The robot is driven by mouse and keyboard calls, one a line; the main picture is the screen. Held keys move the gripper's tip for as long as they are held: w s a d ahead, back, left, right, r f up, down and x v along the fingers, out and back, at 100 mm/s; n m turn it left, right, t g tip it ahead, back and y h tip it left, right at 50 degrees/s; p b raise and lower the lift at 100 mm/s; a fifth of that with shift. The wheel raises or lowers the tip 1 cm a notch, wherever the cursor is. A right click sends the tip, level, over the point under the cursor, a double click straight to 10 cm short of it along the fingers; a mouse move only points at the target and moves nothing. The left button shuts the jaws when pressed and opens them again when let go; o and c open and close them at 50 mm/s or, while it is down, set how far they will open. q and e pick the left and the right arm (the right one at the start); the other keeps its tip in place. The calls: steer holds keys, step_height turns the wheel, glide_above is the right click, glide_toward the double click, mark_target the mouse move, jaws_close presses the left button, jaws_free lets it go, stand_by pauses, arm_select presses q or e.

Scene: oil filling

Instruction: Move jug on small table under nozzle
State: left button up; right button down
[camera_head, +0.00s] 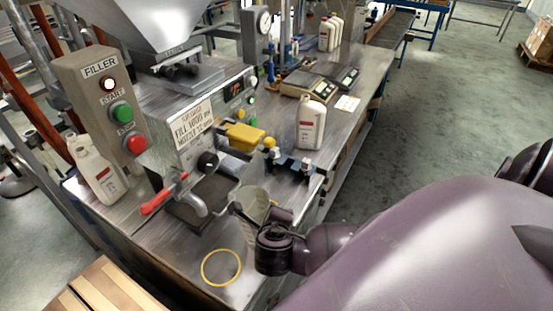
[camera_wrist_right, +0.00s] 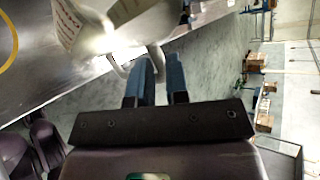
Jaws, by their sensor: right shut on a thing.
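A pale translucent jug (camera_head: 254,202) stands roughly upright to the right of the metal nozzle (camera_head: 192,203), apart from its outlet. The nozzle hangs from the filler by a red lever (camera_head: 160,199). My right gripper (camera_head: 246,212) is shut on the jug from the near right side. In the right wrist view the fingers (camera_wrist_right: 160,68) are at the jug's handle side, and the blurred jug (camera_wrist_right: 125,38) is beyond them. I cannot tell whether the jug touches the steel surface. My left gripper is not in view.
A yellow ring (camera_head: 203,267) marks the bare steel top (camera_head: 180,240) in front. A white bottle (camera_head: 98,172) stands left, another (camera_head: 311,124) behind the jug. A clamp-like fixture (camera_head: 292,163) and a yellow block (camera_head: 244,136) sit close behind the jug. Scales (camera_head: 308,85) are farther back.

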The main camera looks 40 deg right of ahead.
steer(key=shift+w+d+f, duration=0.25)
steer(key=shift+w+d, duration=0.35)
steer(key=shift+w, duration=0.2)
steer(key=shift+w+d+f, duration=0.2)
steer(key=shift+w+d, duration=0.4)
steer(key=shift+w, duration=0.25)
steer(key=shift+w+d+f, duration=0.25)
steer(key=shift+w+d, duration=0.35)
steer(key=shift+w, duration=0.2)
steer(key=shift+s+f, duration=0.1)
steer(key=c, duration=1.5)
jaws_free()
steer(key=o, duration=0.5)
steer(key=shift+w, duration=0.3)
steer(key=shift+c, duration=0.2)
steer(key=shift+r, duration=0.25)
